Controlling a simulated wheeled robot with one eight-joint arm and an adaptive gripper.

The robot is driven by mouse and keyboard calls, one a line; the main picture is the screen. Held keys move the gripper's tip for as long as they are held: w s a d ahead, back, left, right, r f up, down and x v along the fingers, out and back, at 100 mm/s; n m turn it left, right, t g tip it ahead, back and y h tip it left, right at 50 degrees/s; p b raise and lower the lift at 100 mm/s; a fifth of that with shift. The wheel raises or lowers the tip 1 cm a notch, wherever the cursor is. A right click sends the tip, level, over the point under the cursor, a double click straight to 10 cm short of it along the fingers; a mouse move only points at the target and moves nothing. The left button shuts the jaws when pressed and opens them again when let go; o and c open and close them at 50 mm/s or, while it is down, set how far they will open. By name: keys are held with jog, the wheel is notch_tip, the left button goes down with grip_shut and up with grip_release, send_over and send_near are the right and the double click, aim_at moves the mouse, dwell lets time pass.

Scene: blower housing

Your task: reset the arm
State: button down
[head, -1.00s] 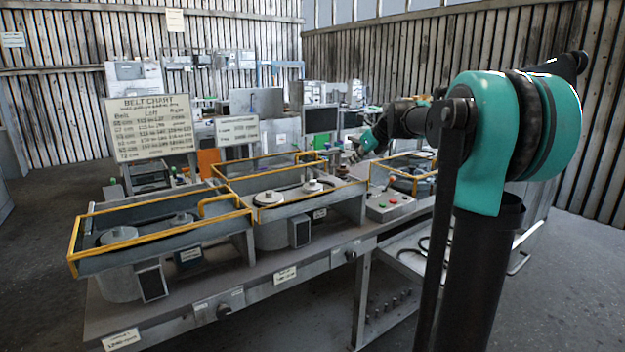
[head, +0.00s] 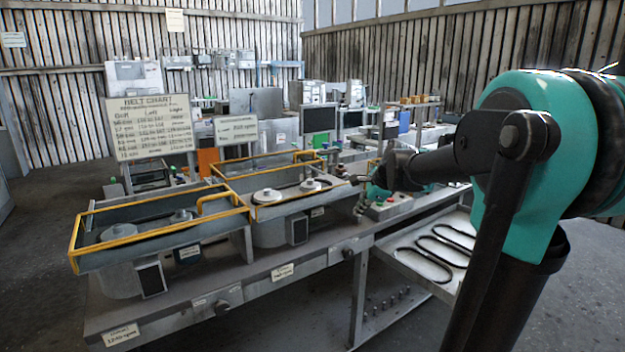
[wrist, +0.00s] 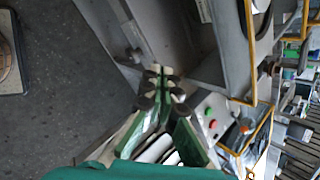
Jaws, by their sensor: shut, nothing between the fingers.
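My arm reaches in from the right in the head view, with teal and black links. My gripper (head: 358,196) hangs over the bench near the control box, partly hard to make out at this size. In the wrist view, my gripper (wrist: 162,82) has its fingertips together and nothing between them. Its green finger pads and dark knuckles show in front of the bench edge. I cannot tell its exact height above the bench.
Yellow-railed housings (head: 150,232) stand along the bench (head: 215,285). A control box (head: 388,207) with buttons sits near my gripper. Black belts lie on a tray (head: 400,262) at the right. A belt chart (head: 150,128) stands behind. Open floor (wrist: 60,90) lies beside the bench.

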jog(key=s+d+f+n+g+h, duration=0.1)
jog(key=s+d+f+n, duration=0.1)
jog(key=s+f+n, duration=0.7)
jog(key=s+d+f+n+h, duration=0.2)
jog(key=s+f+n, duration=0.7)
jog(key=s, duration=0.9)
notch_tip(320, 180, down, 3)
jog(key=shift+s+d+r+n+g, duration=0.1)
jog(key=shift+s+d+n+g, duration=0.15)
jog(key=shift+n+g, duration=0.15)
